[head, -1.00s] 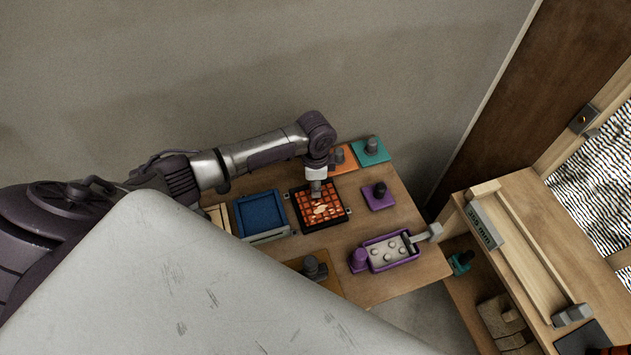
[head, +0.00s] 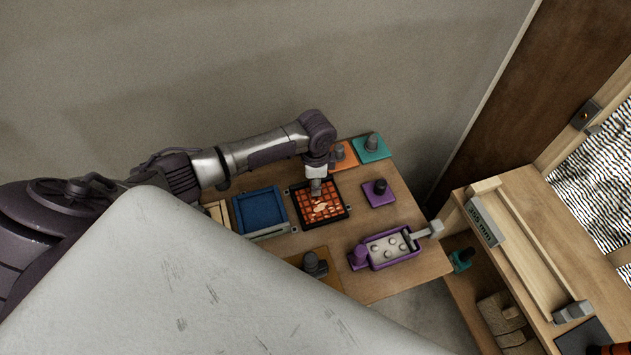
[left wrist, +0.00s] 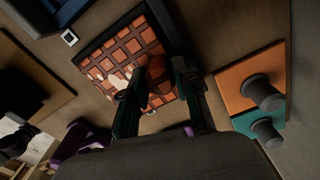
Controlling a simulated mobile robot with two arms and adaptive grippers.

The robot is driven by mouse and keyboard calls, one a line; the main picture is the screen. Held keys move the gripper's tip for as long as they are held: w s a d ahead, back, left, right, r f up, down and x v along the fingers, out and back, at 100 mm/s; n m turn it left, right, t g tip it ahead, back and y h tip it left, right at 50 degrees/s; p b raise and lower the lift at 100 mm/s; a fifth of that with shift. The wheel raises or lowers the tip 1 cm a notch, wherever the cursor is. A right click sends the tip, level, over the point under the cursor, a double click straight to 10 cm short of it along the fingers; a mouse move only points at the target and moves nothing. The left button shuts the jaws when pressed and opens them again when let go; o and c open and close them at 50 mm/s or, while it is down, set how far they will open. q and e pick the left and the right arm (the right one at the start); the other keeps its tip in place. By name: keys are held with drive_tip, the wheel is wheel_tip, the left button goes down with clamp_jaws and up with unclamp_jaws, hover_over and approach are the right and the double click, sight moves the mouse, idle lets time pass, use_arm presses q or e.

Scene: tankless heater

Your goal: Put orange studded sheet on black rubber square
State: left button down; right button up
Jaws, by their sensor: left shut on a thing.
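The orange studded sheet (head: 322,209) has a grid of raised orange blocks with a pale patch in the middle. It lies flat on a black square base (head: 346,213), whose dark border shows around it. The sheet also shows in the left wrist view (left wrist: 122,62). My left gripper (head: 316,190) points down at the sheet's upper part. In the left wrist view, its fingers (left wrist: 155,95) are shut around a rounded reddish-brown part at the sheet, partly hidden by the fingers. I cannot tell any gap between sheet and base. My right gripper is out of view.
A blue tray (head: 260,212) stands left of the base. Orange (head: 347,160), teal (head: 372,154) and purple (head: 379,199) knobbed plates lie behind and right. A purple tray (head: 393,249) is in front. Another bench (head: 560,230) stands right, with a dark square (head: 580,338).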

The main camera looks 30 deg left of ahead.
use_arm(q)
drive_tip(key=shift+f, duration=0.1)
drive_tip(key=c, duration=0.8)
unclamp_jaws()
wheel_tip(320, 180, up, 12)
